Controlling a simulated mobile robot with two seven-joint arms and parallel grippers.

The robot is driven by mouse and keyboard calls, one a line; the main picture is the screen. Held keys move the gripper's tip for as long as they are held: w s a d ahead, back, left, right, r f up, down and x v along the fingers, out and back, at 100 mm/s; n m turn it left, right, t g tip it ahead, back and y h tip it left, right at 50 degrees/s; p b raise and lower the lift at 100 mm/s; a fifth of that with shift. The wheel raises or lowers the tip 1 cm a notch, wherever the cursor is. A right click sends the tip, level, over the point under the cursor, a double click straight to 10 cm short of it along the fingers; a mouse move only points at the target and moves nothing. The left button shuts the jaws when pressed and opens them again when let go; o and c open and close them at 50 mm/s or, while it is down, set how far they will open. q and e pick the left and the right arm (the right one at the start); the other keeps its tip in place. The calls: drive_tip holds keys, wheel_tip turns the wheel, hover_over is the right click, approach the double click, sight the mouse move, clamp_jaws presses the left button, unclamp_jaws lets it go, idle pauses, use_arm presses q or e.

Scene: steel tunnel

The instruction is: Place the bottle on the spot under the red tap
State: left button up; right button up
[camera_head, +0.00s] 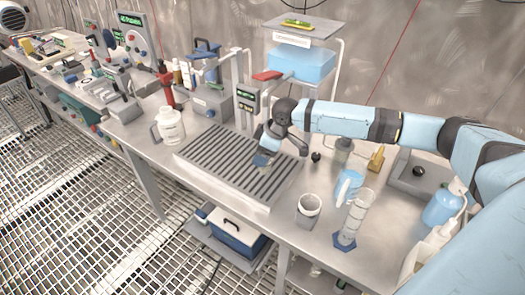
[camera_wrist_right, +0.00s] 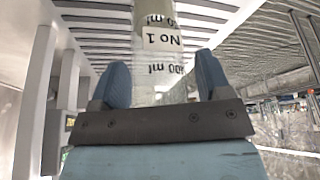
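My right gripper (camera_head: 262,157) reaches in from the right over the slatted grey drain tray (camera_head: 225,170). In the right wrist view, a clear bottle (camera_wrist_right: 160,72) with a "No 1" label stands between the gripper's two blue fingers (camera_wrist_right: 165,85), which appear closed on it. In the head view the bottle is mostly hidden by the gripper; I cannot tell whether its base touches the slats. My left gripper is not in view.
A white jug (camera_head: 170,126) stands left of the tray. A column with a display (camera_head: 246,100) rises behind. The tray's front and left slats are clear.

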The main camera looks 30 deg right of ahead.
drive_tip(key=v, duration=1.2)
drive_tip(key=shift+p, duration=0.3)
